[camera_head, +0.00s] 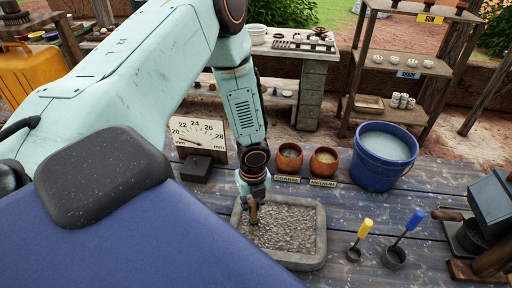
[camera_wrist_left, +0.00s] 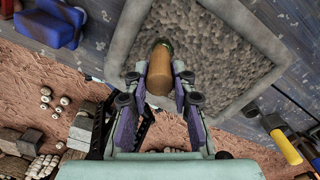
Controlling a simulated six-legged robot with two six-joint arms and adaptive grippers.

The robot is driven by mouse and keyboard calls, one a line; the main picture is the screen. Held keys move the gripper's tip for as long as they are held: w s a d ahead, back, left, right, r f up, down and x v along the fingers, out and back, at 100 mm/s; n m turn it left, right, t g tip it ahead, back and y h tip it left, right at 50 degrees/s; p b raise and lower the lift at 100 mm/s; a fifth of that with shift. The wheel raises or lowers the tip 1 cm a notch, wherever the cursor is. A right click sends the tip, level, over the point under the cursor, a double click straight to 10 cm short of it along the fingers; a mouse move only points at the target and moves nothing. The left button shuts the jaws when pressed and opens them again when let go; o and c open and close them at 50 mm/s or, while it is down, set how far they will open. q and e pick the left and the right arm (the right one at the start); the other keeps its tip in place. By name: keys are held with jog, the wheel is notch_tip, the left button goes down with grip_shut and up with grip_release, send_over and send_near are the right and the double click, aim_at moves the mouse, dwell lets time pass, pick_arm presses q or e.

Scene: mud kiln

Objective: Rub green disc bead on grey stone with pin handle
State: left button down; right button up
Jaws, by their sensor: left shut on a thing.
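The grey stone (camera_head: 290,228) is a shallow rimmed slab with a rough, pebbly face, lying on the table at the centre of the head view. It also fills the upper middle of the left wrist view (camera_wrist_left: 215,60). My left gripper (camera_head: 251,200) is over the stone's left part, pointing down. In the left wrist view my left gripper (camera_wrist_left: 160,78) is shut on the orange-brown pin handle (camera_wrist_left: 160,72), whose far end points at the stone's face. My right gripper is out of view.
A dial gauge board (camera_head: 198,137) stands behind left, then two brown pots (camera_head: 323,160) and a blue bucket (camera_head: 382,157). A yellow-handled cup (camera_head: 359,240) and a blue-handled cup (camera_head: 402,240) stand right of the stone. A dark machine (camera_head: 490,212) is at far right.

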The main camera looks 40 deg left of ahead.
pick_arm(q)
jog(key=shift+s+d, duration=0.1)
jog(key=shift+r, duration=3.45)
jog(key=shift+f, duration=0.1)
